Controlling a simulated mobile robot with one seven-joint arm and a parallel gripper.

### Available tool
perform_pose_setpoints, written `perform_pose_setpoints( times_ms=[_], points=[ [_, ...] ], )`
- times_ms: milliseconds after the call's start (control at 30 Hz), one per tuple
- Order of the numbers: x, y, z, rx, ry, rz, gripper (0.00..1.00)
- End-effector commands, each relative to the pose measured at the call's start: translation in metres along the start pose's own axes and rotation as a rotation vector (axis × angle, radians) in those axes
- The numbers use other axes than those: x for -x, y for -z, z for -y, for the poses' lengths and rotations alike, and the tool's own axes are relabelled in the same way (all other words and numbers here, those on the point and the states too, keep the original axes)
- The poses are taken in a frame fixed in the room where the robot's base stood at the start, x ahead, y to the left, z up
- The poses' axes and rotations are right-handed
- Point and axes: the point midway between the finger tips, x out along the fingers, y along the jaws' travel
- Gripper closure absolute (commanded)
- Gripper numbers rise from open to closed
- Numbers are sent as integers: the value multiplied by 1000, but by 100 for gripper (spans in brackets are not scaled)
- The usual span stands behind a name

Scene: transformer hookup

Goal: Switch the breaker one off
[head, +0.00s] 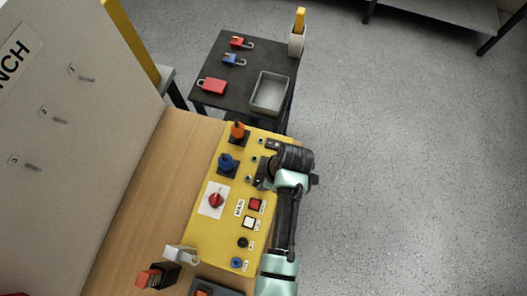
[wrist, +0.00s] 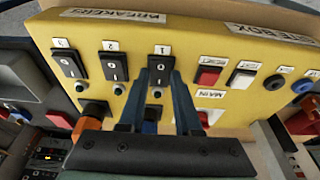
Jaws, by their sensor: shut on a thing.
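The yellow box (head: 228,225) stands on the wooden bench, and its front face (wrist: 215,45) fills the wrist view. Three black rocker breakers sit in a row there under number labels. Breaker one (wrist: 160,70) is nearest the middle of the face, breaker two (wrist: 114,66) is left of it and breaker three (wrist: 69,64) is at the far left. My gripper (wrist: 158,76) is shut on breaker one, with one dark finger on each side of it. In the head view my gripper (head: 267,172) is at the box's right edge. Which way breaker one's rocker is tipped is unclear.
Orange (head: 238,131) and blue (head: 227,161) plugs and a red rotary switch (head: 215,200) stand up from the box. Red and white buttons (wrist: 242,78) are right of breaker one. A dark side table (head: 228,83) holds padlocks and a metal tray. Open floor lies to the right.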

Motion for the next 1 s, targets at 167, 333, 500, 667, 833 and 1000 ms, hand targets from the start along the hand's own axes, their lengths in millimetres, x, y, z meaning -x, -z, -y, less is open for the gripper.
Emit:
perform_pose_setpoints(
  times_ms=[167,333,500,667,833,1000],
  points=[
    [0,1,1,0,2,-1,59],
    [0,1,0,0,1,0,38],
    [0,0,0,0,1,1,38],
    [4,0,-1,0,-2,1,38],
    [24,0,-1,0,-4,1,38],
    [58,0,-1,1,-5,0,38]
  ],
)
